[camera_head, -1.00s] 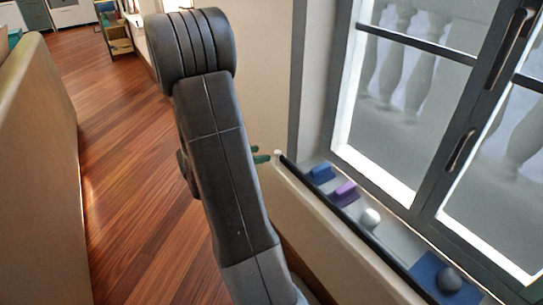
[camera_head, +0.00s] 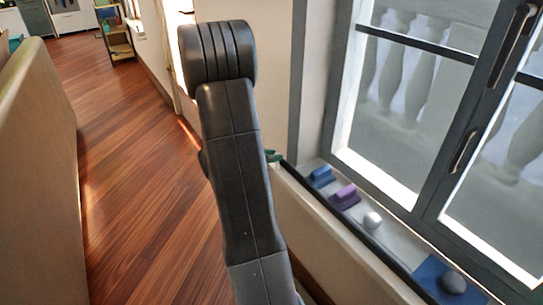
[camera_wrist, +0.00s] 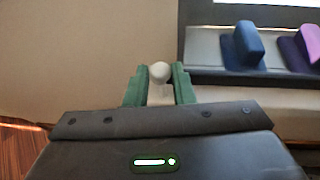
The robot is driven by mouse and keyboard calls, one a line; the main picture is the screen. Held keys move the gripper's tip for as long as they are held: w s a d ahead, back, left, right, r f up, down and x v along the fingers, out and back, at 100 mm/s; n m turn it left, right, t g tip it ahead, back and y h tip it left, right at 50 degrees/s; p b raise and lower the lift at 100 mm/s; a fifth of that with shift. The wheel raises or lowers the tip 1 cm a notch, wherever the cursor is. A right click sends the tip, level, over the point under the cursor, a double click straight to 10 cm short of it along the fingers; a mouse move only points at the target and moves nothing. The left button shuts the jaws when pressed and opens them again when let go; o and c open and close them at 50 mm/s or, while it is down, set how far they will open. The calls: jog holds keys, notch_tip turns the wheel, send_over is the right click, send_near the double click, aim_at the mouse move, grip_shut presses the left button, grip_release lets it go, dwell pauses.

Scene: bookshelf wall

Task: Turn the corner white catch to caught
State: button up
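The corner white catch shows in the wrist view as a round white knob (camera_wrist: 160,72) on a pale stem, just left of the ledge's end. My gripper (camera_wrist: 160,83) has its green fingers on either side of it. The fingers lie close to the knob and stem, but I cannot tell whether they press on them. In the head view the green fingertips of my gripper (camera_head: 272,156) show beside my dark arm at the far end of the ledge. The white knob is not clear there.
The window ledge (camera_head: 405,251) carries a blue block (camera_head: 321,177), a purple block (camera_head: 346,196), a pale ball (camera_head: 373,220) and a dark ball (camera_head: 453,282) on a blue plate. The window (camera_head: 410,110) stands behind. Wooden floor (camera_head: 135,170) is open at left, beside a beige partition (camera_head: 40,180).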

jog(key=shift+r+p, duration=0.1)
jog(key=shift+p, duration=0.2)
grip_shut()
jog(key=shift+w+a+m+g+h+p, duration=0.1)
jog(key=shift+w+m+g+h+p, duration=0.35)
jog(key=shift+m+g+p, duration=1.2)
jog(key=shift+w+a+m+g+h+p, duration=0.1)
jog(key=shift+w+m+g+h+p, duration=0.3)
jog(key=shift+m+g+p, duration=1.25)
jog(key=shift+w+a+m+g+h+p, duration=0.15)
jog(key=shift+m+g+h+p, duration=0.7)
jog(key=shift+m+g, duration=1.3)
jog(key=shift+w+g, duration=0.1)
jog(key=shift+g, duration=0.25)
jog(key=o, duration=0.9)
grip_release()
jog(key=shift+d, duration=0.1)
jog(key=shift+c, duration=0.2)
